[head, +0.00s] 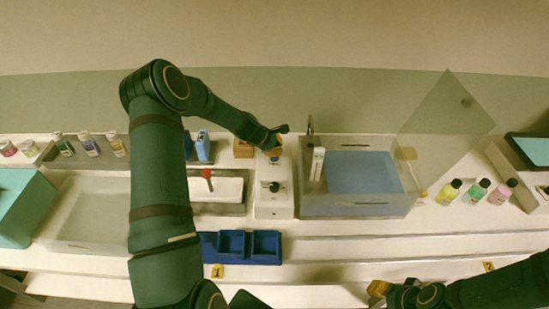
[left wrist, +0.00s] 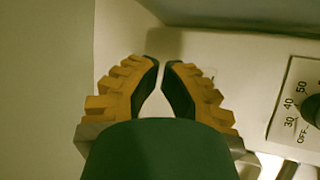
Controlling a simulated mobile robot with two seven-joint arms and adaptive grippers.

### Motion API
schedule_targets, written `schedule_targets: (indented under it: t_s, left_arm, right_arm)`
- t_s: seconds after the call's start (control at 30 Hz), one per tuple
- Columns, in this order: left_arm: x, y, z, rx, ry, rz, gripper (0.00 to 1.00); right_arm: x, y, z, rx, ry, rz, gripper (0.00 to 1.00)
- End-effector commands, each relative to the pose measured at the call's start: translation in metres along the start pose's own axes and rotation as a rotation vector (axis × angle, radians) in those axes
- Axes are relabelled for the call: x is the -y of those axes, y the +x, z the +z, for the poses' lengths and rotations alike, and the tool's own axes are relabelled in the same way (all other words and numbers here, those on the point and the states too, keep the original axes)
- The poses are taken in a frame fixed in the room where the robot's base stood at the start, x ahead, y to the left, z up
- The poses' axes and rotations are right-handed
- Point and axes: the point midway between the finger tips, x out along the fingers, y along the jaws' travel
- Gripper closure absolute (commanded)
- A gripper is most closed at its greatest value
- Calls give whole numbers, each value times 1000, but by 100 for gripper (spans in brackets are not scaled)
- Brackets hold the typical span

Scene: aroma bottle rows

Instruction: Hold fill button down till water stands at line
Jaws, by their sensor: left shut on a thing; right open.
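My left gripper (head: 275,143) reaches over the back of a white control unit (head: 272,205) with a dark dial (head: 273,187). In the left wrist view its fingertips (left wrist: 162,68) are nearly together over a pale panel, and whatever they grip is hidden. I cannot make out the fill button; it may be covered by the gripper. A clear tank (head: 355,205) with a blue area inside (head: 365,172) stands to the right, a tap (head: 310,125) behind it. I cannot read a fill line or the water level. My right gripper (head: 380,290) is open and empty at the front edge.
A clear lid (head: 445,105) stands tilted up on the tank's right side. A white upright piece (head: 318,163) is at the tank's left. Small bottles (head: 476,192) stand right. A blue tray (head: 240,247) lies in front; a red-knobbed unit (head: 208,175) is left of the controls.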

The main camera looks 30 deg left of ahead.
Motion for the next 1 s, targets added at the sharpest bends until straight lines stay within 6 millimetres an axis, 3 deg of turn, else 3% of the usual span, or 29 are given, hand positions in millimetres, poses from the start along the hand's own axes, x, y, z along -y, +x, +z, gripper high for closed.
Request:
schedule_targets:
  t_s: [1.0]
  left_arm:
    - [5, 9, -5, 0, 0, 0, 100]
  right_arm:
    - [-4, 11, 2, 0, 0, 0, 53]
